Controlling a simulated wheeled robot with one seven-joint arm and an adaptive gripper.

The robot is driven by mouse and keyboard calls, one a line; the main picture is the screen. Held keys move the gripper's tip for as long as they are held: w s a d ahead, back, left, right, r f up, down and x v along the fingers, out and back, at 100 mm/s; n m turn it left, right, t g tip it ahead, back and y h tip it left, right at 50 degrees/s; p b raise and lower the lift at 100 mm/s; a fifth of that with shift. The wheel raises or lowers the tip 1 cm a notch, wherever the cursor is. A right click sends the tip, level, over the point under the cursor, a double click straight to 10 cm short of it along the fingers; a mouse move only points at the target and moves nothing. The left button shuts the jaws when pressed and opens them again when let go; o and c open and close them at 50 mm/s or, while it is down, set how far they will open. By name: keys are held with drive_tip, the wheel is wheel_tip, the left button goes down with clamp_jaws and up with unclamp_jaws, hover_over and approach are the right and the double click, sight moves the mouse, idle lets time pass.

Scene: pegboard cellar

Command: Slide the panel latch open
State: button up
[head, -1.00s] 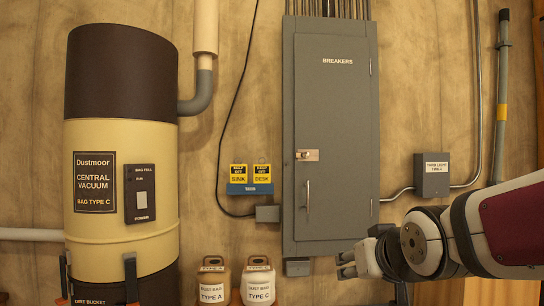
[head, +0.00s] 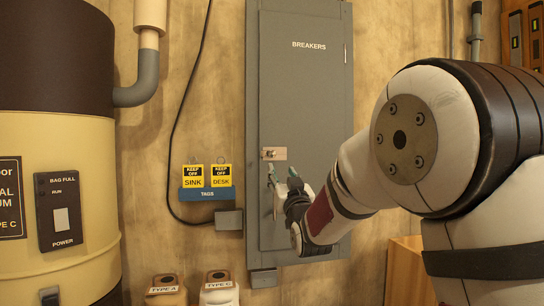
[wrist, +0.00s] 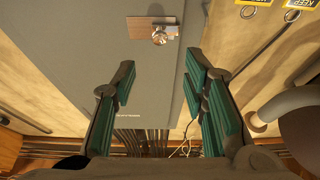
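The panel latch (head: 273,153) is a small silvery plate with a knob on the left edge of the grey breaker panel door (head: 310,95). In the wrist view the latch (wrist: 153,27) shows at the top, beyond the fingertips, with a round metal knob and a brownish plate. My gripper (head: 282,174) is just below the latch in the head view, in front of the door. In the wrist view my gripper (wrist: 158,78) is open, its teal-padded fingers wide apart with nothing between them. The door's pull handle is hidden behind my gripper.
Left of the panel hang yellow tags (head: 207,176) on a blue holder (head: 206,194). A grey box (head: 229,219) sits below them. A central vacuum (head: 60,170) stands at far left. Dust bag containers (head: 219,290) stand low in front.

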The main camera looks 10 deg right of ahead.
sight(273, 154)
drive_tip(key=p+x, duration=0.1)
drive_tip(key=x, duration=1)
drive_tip(key=shift+w, duration=0.25)
drive_tip(key=shift+c, duration=0.6)
clamp_jaws()
